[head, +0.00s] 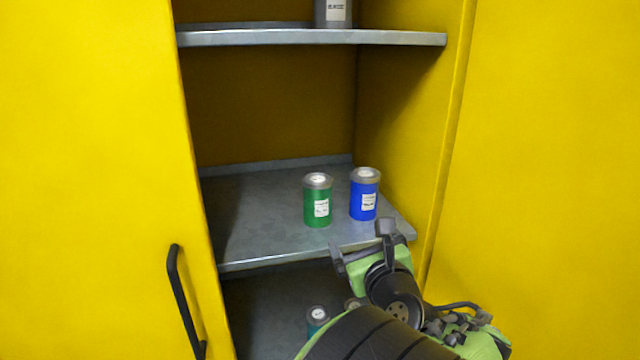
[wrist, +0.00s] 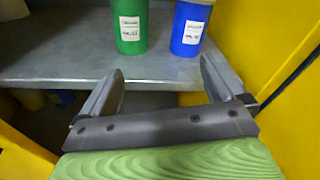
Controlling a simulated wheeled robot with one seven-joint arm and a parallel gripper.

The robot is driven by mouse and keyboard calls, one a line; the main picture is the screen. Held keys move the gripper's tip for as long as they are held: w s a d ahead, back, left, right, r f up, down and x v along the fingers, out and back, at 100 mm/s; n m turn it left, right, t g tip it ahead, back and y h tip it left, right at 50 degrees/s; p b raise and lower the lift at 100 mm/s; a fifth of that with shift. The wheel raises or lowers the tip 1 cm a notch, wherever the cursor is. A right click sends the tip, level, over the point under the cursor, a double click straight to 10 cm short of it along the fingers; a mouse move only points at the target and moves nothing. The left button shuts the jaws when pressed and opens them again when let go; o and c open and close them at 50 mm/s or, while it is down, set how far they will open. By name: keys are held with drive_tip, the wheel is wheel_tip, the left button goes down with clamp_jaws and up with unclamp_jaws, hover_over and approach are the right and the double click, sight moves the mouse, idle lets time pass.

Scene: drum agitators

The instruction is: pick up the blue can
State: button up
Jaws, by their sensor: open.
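The blue can (head: 363,196) stands upright on the middle metal shelf, near its right end. It has a grey lid and a white label. In the wrist view the blue can (wrist: 188,30) is at the top, right of centre, with its top cut off. My gripper (head: 362,242) is in front of the shelf's front edge, below and short of the can. In the wrist view my gripper (wrist: 163,85) has its two fingers spread with nothing between them. The fingers point towards the shelf edge.
A green can (head: 317,203) stands just left of the blue can. An upper shelf (head: 300,38) holds a grey can (head: 333,12). More cans (head: 317,318) stand below.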

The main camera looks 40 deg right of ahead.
sight(367, 193)
drive_tip(key=w+d+r+m+p, duration=0.1)
drive_tip(key=d+p, duration=0.1)
drive_tip(key=p, duration=0.1)
drive_tip(key=d+r+m+h+p, duration=0.1)
drive_tip(key=d+m+p, duration=0.1)
drive_tip(key=p, duration=0.1)
drive_tip(key=w+d+r+m+h+p, duration=0.1)
drive_tip(key=d+p, duration=0.2)
drive_tip(key=shift+w+r, duration=0.1)
drive_tip(key=shift+w, duration=0.2)
drive_tip(key=shift+w+d+p, duration=0.4)
drive_tip(key=shift+p, duration=0.65)
drive_tip(key=p+x, duration=0.4)
drive_tip(key=x, duration=0.3)
drive_tip(key=shift+w+d, duration=0.2)
drive_tip(key=shift+w, duration=0.05)
drive_tip(key=shift+w+d+f, duration=0.2)
drive_tip(key=shift+f, duration=0.15)
drive_tip(key=c, duration=1.2)
drive_tip(key=shift+r, duration=0.15)
drive_tip(key=shift+c, duration=0.2)
wheel_tip(367, 193, up, 10)
drive_tip(key=p, duration=0.8)
